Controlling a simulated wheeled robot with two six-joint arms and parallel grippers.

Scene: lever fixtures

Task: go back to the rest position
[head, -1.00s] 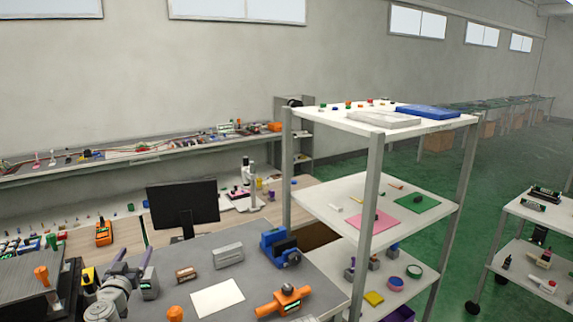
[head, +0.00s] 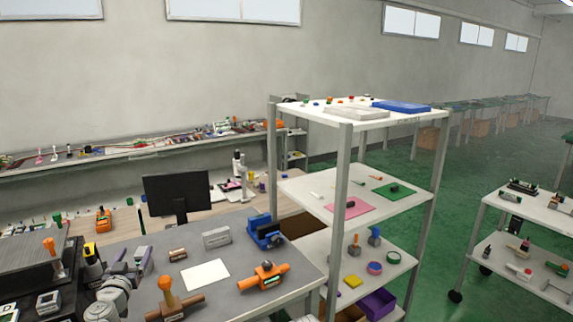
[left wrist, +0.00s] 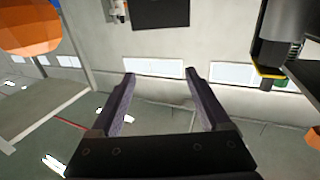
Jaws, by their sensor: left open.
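My left gripper (head: 130,256) is at the lower left of the head view, over the left part of the grey workbench (head: 228,245). Its two dark fingers point up and away, spread apart. In the left wrist view the same gripper (left wrist: 158,74) is open, with nothing between the fingers; wall and windows show behind. An orange-knobbed lever (head: 167,292) on a brown base stands on the bench to the right of and nearer than the gripper. Another orange lever (head: 48,245) stands by a dark box at the far left. My right gripper is not in view.
An orange valve-like fixture (head: 264,275), a blue vise (head: 265,231), a grey block (head: 216,238) and a white sheet (head: 205,274) are on the bench. A monitor (head: 178,196) stands behind. A tall shelf (head: 345,190) is to the right, with green floor beyond.

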